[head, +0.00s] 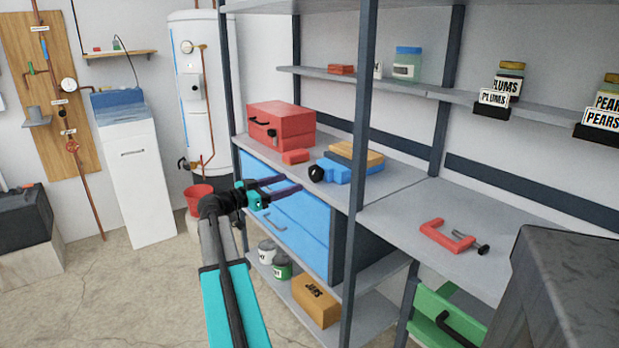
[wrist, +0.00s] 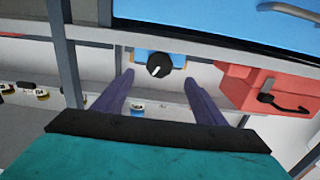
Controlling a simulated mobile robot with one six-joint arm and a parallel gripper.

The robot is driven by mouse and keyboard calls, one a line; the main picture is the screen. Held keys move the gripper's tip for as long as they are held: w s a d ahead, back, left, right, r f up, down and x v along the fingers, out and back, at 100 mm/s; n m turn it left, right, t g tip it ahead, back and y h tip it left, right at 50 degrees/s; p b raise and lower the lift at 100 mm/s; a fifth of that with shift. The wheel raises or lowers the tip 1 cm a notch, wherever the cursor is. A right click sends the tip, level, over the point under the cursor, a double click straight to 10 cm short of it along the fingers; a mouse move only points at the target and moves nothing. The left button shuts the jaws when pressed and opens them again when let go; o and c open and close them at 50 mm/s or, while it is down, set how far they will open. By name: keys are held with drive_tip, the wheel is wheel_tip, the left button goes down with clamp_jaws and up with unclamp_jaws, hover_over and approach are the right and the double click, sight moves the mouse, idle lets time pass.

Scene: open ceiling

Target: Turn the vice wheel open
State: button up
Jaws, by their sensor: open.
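The blue vice (head: 338,173) stands on the grey bench shelf, with its black round wheel (head: 316,173) on its left, facing my gripper. In the wrist view the wheel (wrist: 160,66) shows a pale mark and lies ahead, between the lines of my two fingers; the blue vice body (wrist: 178,60) is partly hidden behind it. My gripper (head: 287,186) is open and empty, in front of the blue drawers. Its fingertips (wrist: 160,82) are apart from the wheel, with nothing between them.
A red toolbox (head: 281,127) and a small red block (head: 296,156) are left of the vice. A yellow-brown block (head: 356,154) lies behind it. A dark shelf post (head: 356,200) rises to its right. Blue drawers (head: 288,221) are below. A red clamp (head: 446,236) lies on the right bench.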

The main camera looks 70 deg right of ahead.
sight(312, 175)
drive_tip(key=x, duration=1)
drive_tip(key=c, duration=1)
drive_tip(key=shift+c, duration=0.2)
drive_tip(key=shift+w+n, duration=0.1)
drive_tip(key=shift+n, duration=0.4)
drive_tip(key=shift+n+b, duration=0.3)
drive_tip(key=shift+n, duration=0.5)
drive_tip(key=shift+r+n, duration=0.1)
drive_tip(key=shift+n, duration=1.6)
